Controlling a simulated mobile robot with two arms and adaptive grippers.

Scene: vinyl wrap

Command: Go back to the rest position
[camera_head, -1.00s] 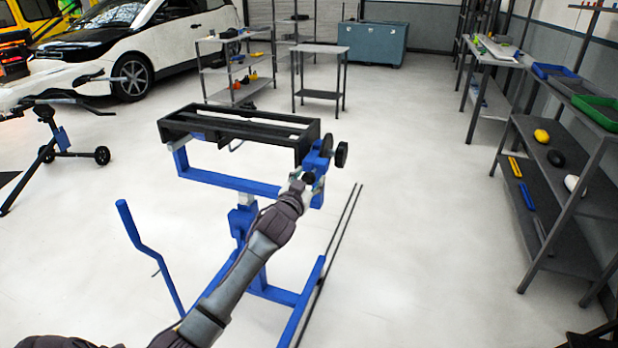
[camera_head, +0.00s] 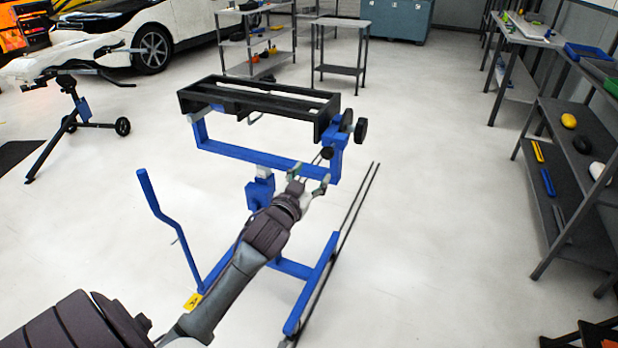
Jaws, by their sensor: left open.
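My left gripper (camera_head: 309,188) is open, with its fingers apart and nothing seen between them. It is in the middle of the head view, in front of and below the right end of the blue stand's black top frame (camera_head: 255,100). The blue stand (camera_head: 240,153) has black knobs (camera_head: 360,130) at its right end. My left arm reaches in from the lower left and hides part of the stand's post and base. I do not see my right gripper.
Shelves (camera_head: 570,190) with several tools and bins stand on the right. A blue lever (camera_head: 163,215) rises left of my arm. Thin dark rods (camera_head: 358,212) lie right of the stand. A small table (camera_head: 340,70) and a white car (camera_head: 130,40) are behind. The floor between stand and shelves is clear.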

